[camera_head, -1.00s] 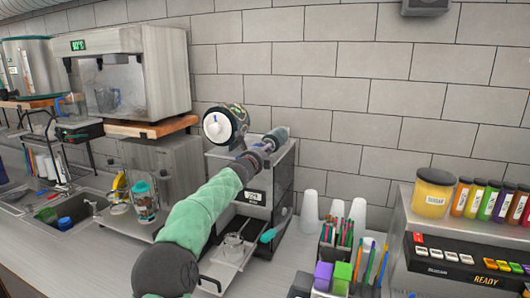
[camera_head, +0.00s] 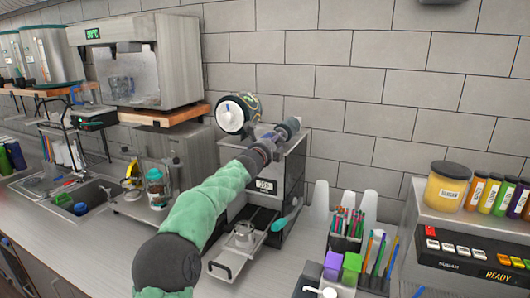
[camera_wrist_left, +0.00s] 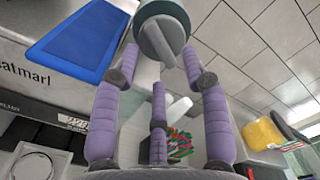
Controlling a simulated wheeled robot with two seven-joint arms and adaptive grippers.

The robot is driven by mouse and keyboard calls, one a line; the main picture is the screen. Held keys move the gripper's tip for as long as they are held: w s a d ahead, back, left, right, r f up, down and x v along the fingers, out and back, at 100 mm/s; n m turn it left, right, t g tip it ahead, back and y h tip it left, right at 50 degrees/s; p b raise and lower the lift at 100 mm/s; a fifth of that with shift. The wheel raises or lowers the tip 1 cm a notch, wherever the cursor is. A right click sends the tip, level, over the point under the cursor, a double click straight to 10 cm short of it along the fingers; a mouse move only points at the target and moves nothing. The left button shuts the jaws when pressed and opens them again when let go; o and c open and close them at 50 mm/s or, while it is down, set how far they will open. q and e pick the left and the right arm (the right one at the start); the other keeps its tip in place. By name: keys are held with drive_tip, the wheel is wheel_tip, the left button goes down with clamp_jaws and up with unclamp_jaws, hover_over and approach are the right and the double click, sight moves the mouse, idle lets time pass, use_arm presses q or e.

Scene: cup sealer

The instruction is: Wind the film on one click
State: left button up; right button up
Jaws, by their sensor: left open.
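The cup sealer (camera_head: 292,170) stands against the tiled wall, with a film roll (camera_head: 231,116) with a white end on its upper left. My left gripper (camera_head: 272,139) is at the top of the sealer, right of the film roll. In the left wrist view its purple fingers (camera_wrist_left: 160,72) are spread apart. A round grey knob with a teal rim and a raised ridge (camera_wrist_left: 163,36) sits at their tips, with fingers on either side of it. I cannot tell whether they touch it. My right gripper is not in view.
The sealer's tray (camera_head: 228,262) is pulled out in front, below my left arm, with a teal handle (camera_head: 279,224) beside it. A blue panel (camera_wrist_left: 80,38) shows in the left wrist view.

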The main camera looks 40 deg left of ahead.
use_arm(q)
drive_tip(key=v, duration=0.9)
drive_tip(key=shift+s, duration=0.25)
drive_tip(key=shift+d+r, duration=0.1)
idle(0.3)
